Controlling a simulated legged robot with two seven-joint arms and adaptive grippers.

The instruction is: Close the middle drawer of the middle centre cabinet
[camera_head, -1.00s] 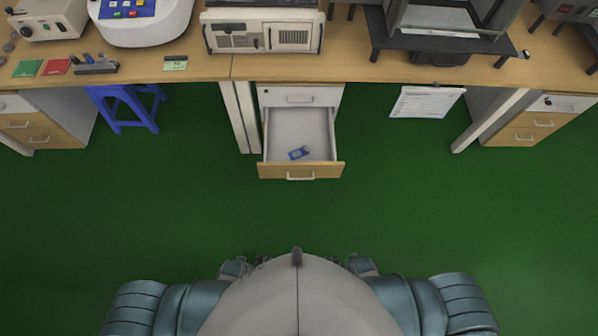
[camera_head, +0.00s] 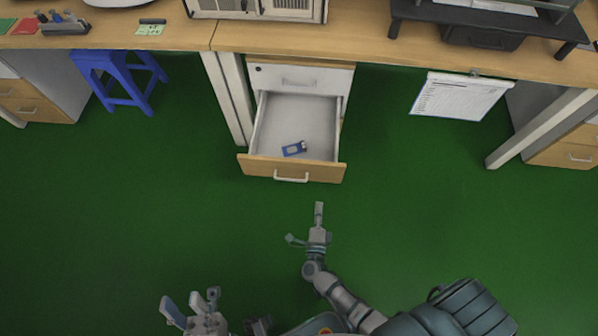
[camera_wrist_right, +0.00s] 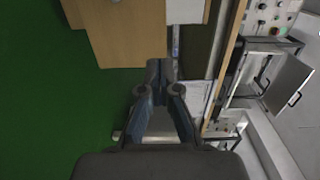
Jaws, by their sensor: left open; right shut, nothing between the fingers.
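The middle drawer (camera_head: 245,165) of the centre cabinet (camera_head: 340,74) is pulled out. Its wooden front has a white handle (camera_head: 291,179), and a small blue item (camera_head: 294,149) lies inside. The white drawer above it is shut. My right gripper (camera_head: 319,206) is shut and empty, in front of the drawer's wooden front and apart from it. In the right wrist view its fingers (camera_wrist_right: 160,68) meet, with a wooden panel (camera_wrist_right: 125,32) beyond them. My left gripper (camera_head: 190,305) is open and empty at the bottom, well away from the drawer.
The wooden desk top (camera_head: 350,52) runs above the cabinet. A white desk leg (camera_head: 226,97) stands left of it, and a blue stool (camera_head: 120,80) further left. A paper sheet (camera_head: 459,97) hangs at the right. The green floor (camera_head: 150,200) in front is clear.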

